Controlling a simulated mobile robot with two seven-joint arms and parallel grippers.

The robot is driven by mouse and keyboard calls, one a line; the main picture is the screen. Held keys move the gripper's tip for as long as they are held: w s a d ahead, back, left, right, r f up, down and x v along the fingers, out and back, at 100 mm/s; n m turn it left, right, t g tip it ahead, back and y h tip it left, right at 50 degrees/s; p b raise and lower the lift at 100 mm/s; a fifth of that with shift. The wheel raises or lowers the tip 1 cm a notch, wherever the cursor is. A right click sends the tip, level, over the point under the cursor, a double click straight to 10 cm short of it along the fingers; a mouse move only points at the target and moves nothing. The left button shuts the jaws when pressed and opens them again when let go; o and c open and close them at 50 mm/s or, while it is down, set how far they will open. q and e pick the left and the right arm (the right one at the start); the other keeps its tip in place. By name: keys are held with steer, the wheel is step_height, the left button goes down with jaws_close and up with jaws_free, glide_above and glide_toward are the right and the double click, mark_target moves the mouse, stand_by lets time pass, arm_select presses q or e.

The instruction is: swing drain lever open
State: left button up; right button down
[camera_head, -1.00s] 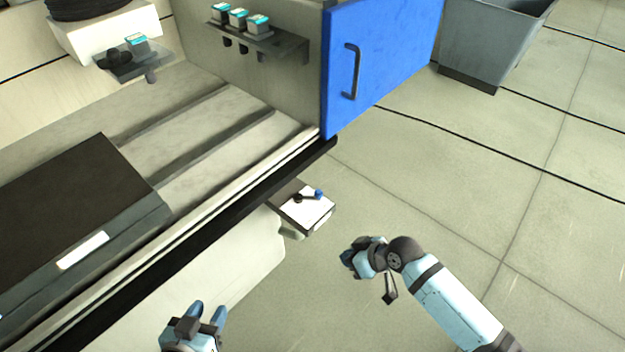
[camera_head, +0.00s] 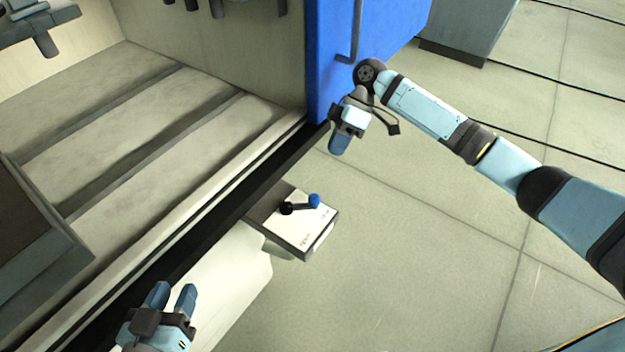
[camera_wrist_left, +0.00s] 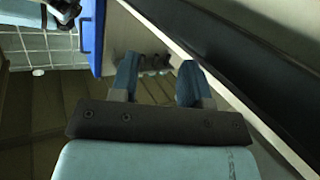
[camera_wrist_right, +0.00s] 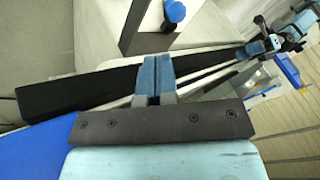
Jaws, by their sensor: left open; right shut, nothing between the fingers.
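The drain lever (camera_head: 301,206) sits on a box with a white top plate (camera_head: 298,228) below the machine's front edge. Its black pivot is at the left and its blue knob (camera_head: 314,200) points right. The blue knob also shows at the top of the right wrist view (camera_wrist_right: 174,11). My right gripper (camera_head: 339,147) is shut and empty, above and right of the knob in the head view, apart from it. My left gripper (camera_head: 173,292) is open and empty, beside the machine's front edge, lower left of the lever box.
A blue door (camera_head: 345,60) with a dark handle stands behind my right gripper. A black rail (camera_head: 215,225) runs along the machine's front edge beside the lever box. A grey bin (camera_head: 468,25) stands at the back right. The floor right of the box is clear.

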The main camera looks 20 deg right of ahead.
steer(key=shift+s, duration=0.1)
steer(key=b, duration=0.3)
glide_toward(300, 203)
step_height(300, 203, down, 4)
arm_select(q)
steer(key=r, duration=0.1)
steer(key=d+r+t+h, duration=0.1)
steer(key=r, duration=0.1)
steer(key=d+r+t+h, duration=0.1)
steer(key=r, duration=0.1)
steer(key=shift+w+r, duration=0.25)
arm_select(e)
steer(key=shift+s+f, duration=0.2)
steer(key=shift+s, duration=0.35)
arm_select(q)
steer(key=shift+f+p, duration=0.1)
steer(key=shift+p, duration=0.45)
arm_select(e)
steer(key=shift+r, duration=0.15)
